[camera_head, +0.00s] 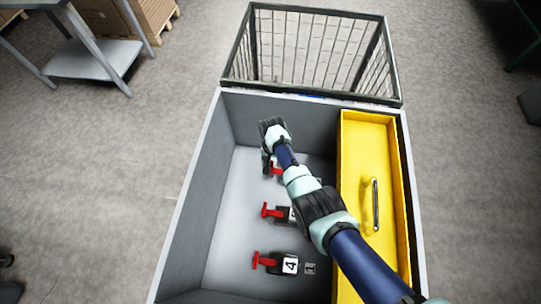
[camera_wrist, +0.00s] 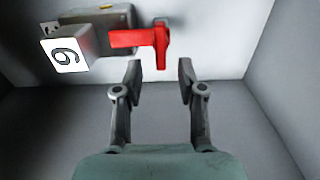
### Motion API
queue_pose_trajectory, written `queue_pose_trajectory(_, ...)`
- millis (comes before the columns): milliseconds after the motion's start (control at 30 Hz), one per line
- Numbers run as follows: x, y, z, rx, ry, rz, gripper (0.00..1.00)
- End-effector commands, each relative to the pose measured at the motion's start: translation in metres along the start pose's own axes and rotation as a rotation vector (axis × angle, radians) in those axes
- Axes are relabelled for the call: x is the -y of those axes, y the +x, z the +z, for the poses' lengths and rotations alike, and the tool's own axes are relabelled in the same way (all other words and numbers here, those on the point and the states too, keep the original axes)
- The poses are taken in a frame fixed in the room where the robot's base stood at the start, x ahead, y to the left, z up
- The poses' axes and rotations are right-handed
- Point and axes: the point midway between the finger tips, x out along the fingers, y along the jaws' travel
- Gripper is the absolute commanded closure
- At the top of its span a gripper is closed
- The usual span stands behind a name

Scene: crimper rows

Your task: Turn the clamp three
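Clamps with red handles stand in a row on the floor of a grey box. The near clamp (camera_head: 270,262) has a label reading 4. The middle clamp (camera_head: 270,211) has its label mostly hidden by my arm. The far clamp (camera_head: 275,170) is mostly hidden behind my gripper (camera_head: 268,158). In the wrist view my gripper (camera_wrist: 160,68) is open and empty, its fingertips apart just short of a red handle (camera_wrist: 158,42). The label (camera_wrist: 66,52) beside that handle looks like a 6 or a 9. I see no label reading three.
The grey box (camera_head: 200,190) has high walls around the clamps. A yellow tray (camera_head: 350,190) with a metal handle runs along its right side. A wire basket (camera_head: 310,50) stands at the far end. Clear box floor lies left of the clamps.

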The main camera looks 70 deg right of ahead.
Motion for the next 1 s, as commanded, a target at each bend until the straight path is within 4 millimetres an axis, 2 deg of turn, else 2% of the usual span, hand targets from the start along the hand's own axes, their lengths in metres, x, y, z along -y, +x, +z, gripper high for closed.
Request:
queue_pose_trajectory(33, 0.000, 0.019, 0.001, 0.002, -0.001, 0.001, 0.60)
queue_pose_trajectory(200, 0.000, 0.041, 0.000, 0.001, -0.001, 0.000, 0.60)
queue_pose_trajectory(533, 0.001, 0.043, 0.000, -0.001, -0.002, -0.001, 0.60)
queue_pose_trajectory(767, 0.001, 0.043, 0.000, 0.000, -0.002, 0.000, 0.97)
queue_pose_trajectory(800, 0.001, 0.043, 0.000, 0.000, -0.002, 0.000, 1.00)
queue_pose_trajectory(1000, 0.000, 0.043, 0.000, 0.000, -0.002, 0.000, 1.00)
